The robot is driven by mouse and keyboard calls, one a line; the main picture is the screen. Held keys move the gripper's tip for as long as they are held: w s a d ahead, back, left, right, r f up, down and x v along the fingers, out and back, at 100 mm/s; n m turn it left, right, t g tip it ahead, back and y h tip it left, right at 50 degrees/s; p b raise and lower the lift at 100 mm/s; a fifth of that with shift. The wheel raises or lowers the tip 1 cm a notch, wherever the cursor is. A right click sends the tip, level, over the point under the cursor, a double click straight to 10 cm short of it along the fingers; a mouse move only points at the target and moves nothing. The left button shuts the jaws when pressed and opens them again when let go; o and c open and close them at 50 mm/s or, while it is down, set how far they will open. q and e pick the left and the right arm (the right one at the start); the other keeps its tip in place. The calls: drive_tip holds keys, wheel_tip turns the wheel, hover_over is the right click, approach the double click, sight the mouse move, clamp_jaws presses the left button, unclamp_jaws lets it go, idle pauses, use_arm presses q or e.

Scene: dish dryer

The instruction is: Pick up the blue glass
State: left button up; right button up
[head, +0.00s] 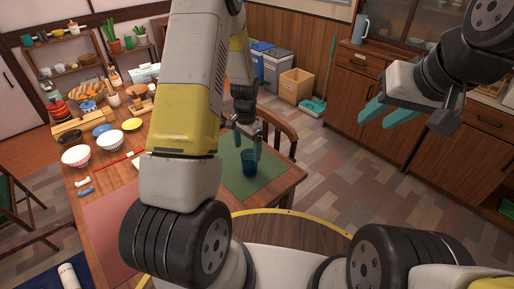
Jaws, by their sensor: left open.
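The blue glass (248,165) stands upright on the green mat (235,182) near the right end of the wooden table. My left gripper (247,147) points down directly over the glass, its open fingers around or just above the rim. I cannot tell whether they touch it. My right gripper (373,113), with teal fingers spread apart, is raised at the right, away from the table, and empty.
A white bowl (75,155), a yellow bowl (131,124) and other dishes stand on the table's left part. A pink mat (108,222) lies in front. A wooden chair (280,132) stands behind the green mat.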

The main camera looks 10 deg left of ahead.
sight(250, 162)
use_arm(q)
drive_tip(key=f, duration=0.8)
drive_tip(key=shift+w+d, duration=0.2)
drive_tip(key=shift+d, duration=0.15)
drive_tip(key=c, duration=1.6)
